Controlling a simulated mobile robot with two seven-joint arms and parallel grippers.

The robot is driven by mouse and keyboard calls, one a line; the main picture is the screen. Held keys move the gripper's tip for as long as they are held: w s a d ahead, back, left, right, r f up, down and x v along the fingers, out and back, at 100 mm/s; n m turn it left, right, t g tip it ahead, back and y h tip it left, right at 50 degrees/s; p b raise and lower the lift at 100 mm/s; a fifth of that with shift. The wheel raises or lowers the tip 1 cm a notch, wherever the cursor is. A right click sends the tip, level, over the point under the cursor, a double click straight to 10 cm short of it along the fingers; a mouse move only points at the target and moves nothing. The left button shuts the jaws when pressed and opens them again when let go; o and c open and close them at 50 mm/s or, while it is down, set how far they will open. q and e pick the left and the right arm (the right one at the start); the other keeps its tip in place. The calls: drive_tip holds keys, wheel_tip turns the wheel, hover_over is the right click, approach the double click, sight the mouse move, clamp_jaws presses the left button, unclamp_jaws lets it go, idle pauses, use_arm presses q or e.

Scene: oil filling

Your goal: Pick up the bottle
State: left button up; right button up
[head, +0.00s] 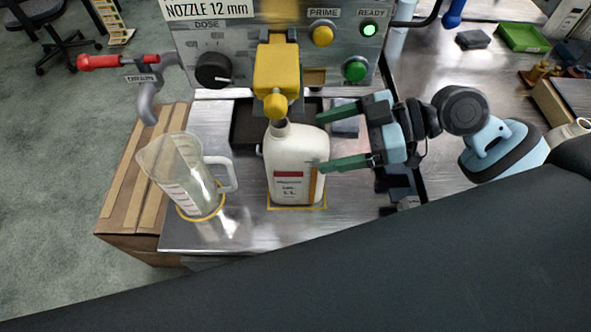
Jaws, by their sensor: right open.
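A white bottle (292,165) with a red and white label stands upright on the metal bench, inside a yellow outline, under the yellow nozzle head (277,78). The nozzle tip is at or just above its neck; I cannot tell if it enters. My right gripper (320,142) comes from the right, its two green fingers open and pointing left. The lower fingertip is at the bottle's right side in the picture, the upper one behind its shoulder. I cannot tell if either touches. My left gripper does not show.
A clear measuring jug (184,175) stands left of the bottle on a yellow ring. A red-handled tap (110,62) hangs above the left edge. The dosing panel (285,45) with its green READY light rises behind. A large dark shape crosses the foreground.

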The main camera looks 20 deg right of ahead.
sight(296, 144)
drive_tip(key=shift+w+a+f, duration=0.15)
drive_tip(key=shift+w+a, duration=0.1)
drive_tip(key=shift+a, duration=0.4)
drive_tip(key=shift+w+a, duration=0.1)
drive_tip(key=shift+a, duration=0.15)
drive_tip(key=p+x, duration=0.1)
drive_tip(key=x, duration=0.3)
drive_tip(key=shift+w+a+p, duration=0.1)
drive_tip(key=shift+w+p, duration=0.05)
drive_tip(key=shift+p, duration=0.15)
drive_tip(key=shift+a, duration=0.15)
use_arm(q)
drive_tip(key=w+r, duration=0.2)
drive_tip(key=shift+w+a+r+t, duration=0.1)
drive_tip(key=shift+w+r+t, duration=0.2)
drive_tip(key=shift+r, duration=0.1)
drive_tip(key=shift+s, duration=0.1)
use_arm(e)
drive_tip(key=shift+c, duration=0.3)
clamp_jaws()
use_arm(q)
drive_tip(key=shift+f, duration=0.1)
